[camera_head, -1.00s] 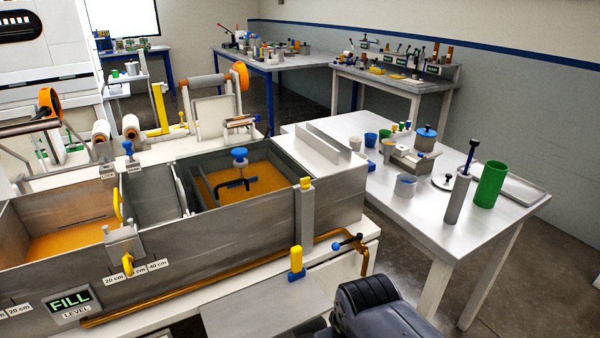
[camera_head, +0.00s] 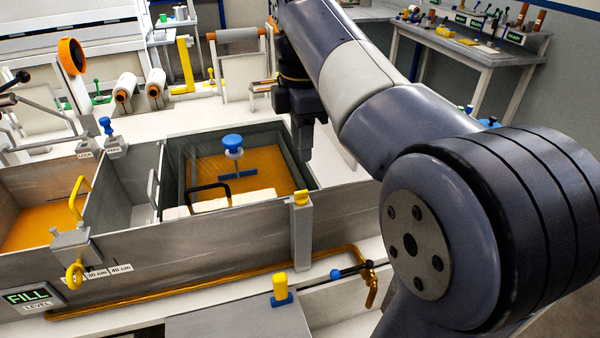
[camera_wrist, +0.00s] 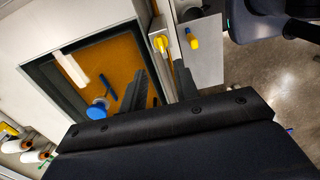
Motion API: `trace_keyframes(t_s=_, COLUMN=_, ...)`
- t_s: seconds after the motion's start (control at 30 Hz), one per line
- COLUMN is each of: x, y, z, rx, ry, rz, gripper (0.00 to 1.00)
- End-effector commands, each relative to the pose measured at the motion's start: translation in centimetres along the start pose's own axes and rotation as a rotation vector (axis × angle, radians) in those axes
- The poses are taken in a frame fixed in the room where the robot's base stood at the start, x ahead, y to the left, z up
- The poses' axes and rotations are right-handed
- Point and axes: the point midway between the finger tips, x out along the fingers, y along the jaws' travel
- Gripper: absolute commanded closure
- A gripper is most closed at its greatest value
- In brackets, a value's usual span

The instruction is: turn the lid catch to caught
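The resin bath (camera_head: 322,232) is a grey metal tank holding orange resin (camera_head: 262,165). A yellow catch-like piece (camera_head: 301,197) sits on top of a grey post on its front wall; in the wrist view it looks like the yellow piece (camera_wrist: 160,43). I cannot be sure that this is the lid catch. My gripper (camera_head: 304,150) points down over the bath's right side, behind and above the post. In the wrist view my gripper (camera_wrist: 160,88) has its two dark fingers apart, with nothing seen between them.
A blue knob (camera_head: 232,142) stands over the resin, beside a black handle (camera_head: 208,193). A yellow-and-blue piece (camera_head: 281,288) stands in front of the bath. A brass pipe (camera_head: 200,287) runs along the front. My arm hides much of the right-hand table.

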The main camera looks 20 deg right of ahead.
Motion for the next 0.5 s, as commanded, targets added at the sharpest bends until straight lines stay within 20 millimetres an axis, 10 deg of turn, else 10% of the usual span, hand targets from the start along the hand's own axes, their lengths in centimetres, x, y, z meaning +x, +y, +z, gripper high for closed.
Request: trace_keyframes(t_s=0.5, x=8.4, y=-0.1, z=0.0, rx=-0.003, ry=0.0, rz=-0.003, gripper=0.7)
